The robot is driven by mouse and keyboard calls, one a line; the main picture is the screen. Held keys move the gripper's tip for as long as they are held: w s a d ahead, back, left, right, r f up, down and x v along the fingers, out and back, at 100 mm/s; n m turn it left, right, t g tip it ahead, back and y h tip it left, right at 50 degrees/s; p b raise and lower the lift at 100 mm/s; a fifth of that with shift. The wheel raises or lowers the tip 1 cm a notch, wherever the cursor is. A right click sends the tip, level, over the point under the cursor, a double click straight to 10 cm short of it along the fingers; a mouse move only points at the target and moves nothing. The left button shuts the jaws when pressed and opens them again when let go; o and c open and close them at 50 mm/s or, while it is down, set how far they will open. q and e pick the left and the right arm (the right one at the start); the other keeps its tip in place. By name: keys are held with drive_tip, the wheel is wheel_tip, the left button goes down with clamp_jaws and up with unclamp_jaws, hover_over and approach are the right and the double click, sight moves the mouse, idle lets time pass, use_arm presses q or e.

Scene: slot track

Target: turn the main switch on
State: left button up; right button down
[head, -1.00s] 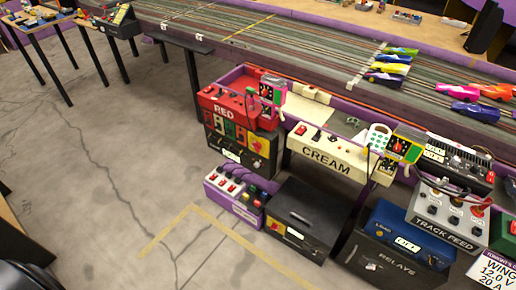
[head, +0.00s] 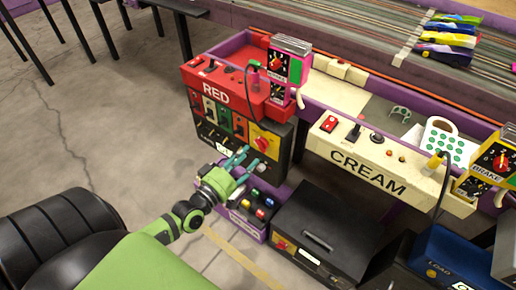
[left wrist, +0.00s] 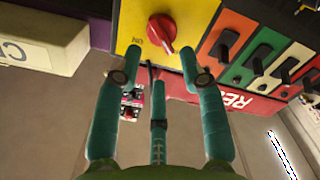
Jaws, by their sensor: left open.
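The main switch looks to be a red rotary knob (head: 261,143) on a yellow plate, at the right end of a black panel under the red RED box (head: 222,92). In the left wrist view the red knob (left wrist: 163,31) shows near the top centre, with lettering that seems to read ON beside it. My left gripper (head: 243,160) is just below and left of the knob in the head view. Its teal fingers (left wrist: 160,62) are spread and empty, pointing at the yellow plate, with the knob just beyond the tips. Contact cannot be made out. My right gripper is in neither view.
A purple box of coloured buttons (head: 262,205) sits below the gripper, and a black case (head: 330,235) stands to its right. The CREAM box (head: 375,165) is farther right. Coloured switches (left wrist: 258,60) sit next to the yellow plate. Bare floor (head: 110,110) lies to the left.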

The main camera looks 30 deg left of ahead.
sight(258, 146)
use_arm(q)
drive_tip(key=shift+w+d, duration=0.15)
drive_tip(key=shift+w, duration=2.1)
clamp_jaws()
